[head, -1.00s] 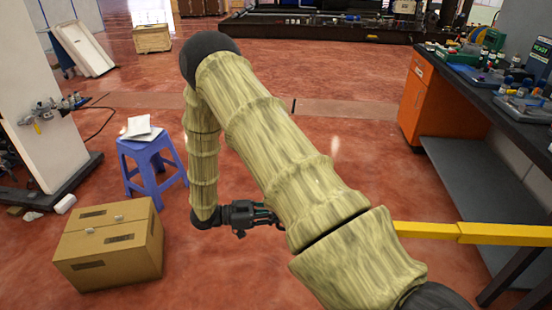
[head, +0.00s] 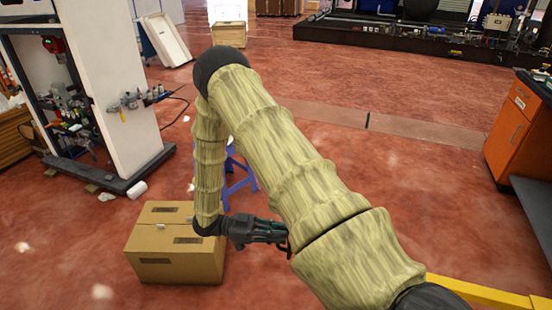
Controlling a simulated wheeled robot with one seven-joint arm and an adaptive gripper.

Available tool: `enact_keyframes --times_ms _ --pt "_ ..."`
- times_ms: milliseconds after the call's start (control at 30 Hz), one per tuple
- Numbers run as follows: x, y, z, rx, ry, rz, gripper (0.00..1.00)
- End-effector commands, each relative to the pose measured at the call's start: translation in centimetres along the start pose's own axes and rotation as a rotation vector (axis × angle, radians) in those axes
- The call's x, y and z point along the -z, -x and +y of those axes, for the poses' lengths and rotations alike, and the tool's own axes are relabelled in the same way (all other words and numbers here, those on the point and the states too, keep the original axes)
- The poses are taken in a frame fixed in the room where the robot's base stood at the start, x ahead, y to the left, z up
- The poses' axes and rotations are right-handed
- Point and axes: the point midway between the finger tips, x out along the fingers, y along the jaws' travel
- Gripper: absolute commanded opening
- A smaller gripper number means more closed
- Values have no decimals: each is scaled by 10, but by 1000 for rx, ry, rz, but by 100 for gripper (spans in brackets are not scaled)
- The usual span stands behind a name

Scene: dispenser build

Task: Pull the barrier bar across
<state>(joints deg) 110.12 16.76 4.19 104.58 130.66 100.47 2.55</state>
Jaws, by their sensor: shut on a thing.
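The yellow barrier bar (head: 490,293) shows at the lower right of the head view, in a thinner and a thicker section. It slants down to the right, and its left end passes behind my arm. My gripper (head: 284,236) is dark and points right, just left of my large arm link. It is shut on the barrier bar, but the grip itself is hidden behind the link.
A cardboard box (head: 178,262) sits on the floor just left of my gripper. A blue stool (head: 240,180) stands behind my forearm. A white panel with equipment (head: 115,85) is at left, an orange cabinet (head: 518,130) at right. Open red floor lies between.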

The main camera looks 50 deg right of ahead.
Motion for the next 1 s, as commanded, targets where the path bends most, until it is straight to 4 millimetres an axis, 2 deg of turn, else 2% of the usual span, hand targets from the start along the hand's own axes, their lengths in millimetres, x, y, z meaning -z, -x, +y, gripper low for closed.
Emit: enact_keyframes --times_ms 33,467,500,600,1000 --pt "3 -2 -6 -1 -7 3 0" --pt "4 -3 -8 -8 -7 4 0" --pt "4 -3 -8 -8 -7 5 20" --pt "3 -2 -7 -8 -6 4 34" --pt "1 7 -4 -5 -3 2 34"
